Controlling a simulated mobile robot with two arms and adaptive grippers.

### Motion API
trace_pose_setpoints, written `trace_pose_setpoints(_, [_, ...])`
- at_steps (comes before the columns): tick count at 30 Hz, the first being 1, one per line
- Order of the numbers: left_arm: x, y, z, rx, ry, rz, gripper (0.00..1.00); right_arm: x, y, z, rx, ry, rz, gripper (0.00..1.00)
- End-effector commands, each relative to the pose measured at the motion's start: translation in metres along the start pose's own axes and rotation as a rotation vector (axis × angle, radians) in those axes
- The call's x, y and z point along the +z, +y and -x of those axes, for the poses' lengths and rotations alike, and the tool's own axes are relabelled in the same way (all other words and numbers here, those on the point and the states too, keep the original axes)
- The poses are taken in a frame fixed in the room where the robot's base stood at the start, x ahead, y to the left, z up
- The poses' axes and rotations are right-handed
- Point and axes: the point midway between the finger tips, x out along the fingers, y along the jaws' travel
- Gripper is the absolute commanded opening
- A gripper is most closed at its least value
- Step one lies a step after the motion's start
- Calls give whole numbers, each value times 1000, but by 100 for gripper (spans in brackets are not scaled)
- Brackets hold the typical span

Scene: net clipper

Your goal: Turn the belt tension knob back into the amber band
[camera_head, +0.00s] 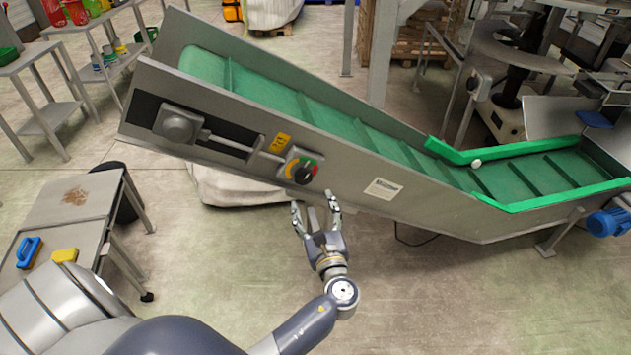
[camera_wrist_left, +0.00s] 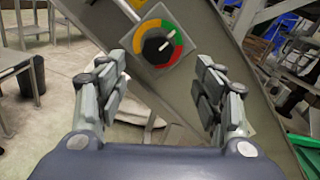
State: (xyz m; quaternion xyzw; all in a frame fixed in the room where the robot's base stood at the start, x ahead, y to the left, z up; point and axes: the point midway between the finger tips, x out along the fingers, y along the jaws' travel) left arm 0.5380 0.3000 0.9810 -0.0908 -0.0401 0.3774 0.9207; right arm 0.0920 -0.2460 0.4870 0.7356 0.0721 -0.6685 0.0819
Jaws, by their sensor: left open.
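The belt tension knob (camera_head: 304,173) is a black round knob on a grey square plate on the conveyor's side. In the left wrist view the knob (camera_wrist_left: 157,47) sits in a ring with amber at the left and top, green at the upper right and red at the right. Its white pointer aims to the upper right, outside the amber, near where green meets red. My left gripper (camera_head: 316,204) is open and empty, just below the knob plate in the head view. In the left wrist view the knob shows between and beyond its fingers, apart from them. My right gripper is not in view.
The inclined conveyor (camera_head: 350,175) with a green belt fills the middle. A tensioner block (camera_head: 178,125) and rod lie left of the knob. A side table (camera_head: 75,205) with a blue-handled brush and yellow sponge stands at left. Floor below the conveyor is mostly clear.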

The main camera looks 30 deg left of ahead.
Motion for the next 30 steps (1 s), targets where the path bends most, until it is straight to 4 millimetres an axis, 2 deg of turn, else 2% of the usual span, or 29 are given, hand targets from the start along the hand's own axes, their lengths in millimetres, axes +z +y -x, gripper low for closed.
trace_pose_setpoints(8, [3,-1,-48,0,-2,0,62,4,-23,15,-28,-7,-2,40])
trace_pose_setpoints(15, [1,0,-88,0,1,1,62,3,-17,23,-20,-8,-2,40])
trace_pose_setpoints(21, [-1,0,-102,-1,3,3,62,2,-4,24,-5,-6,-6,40])
trace_pose_setpoints(29, [-2,0,-104,-1,4,3,62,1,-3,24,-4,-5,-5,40])
trace_pose_setpoints(30, [-2,0,-104,-1,4,3,60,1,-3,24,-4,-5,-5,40])
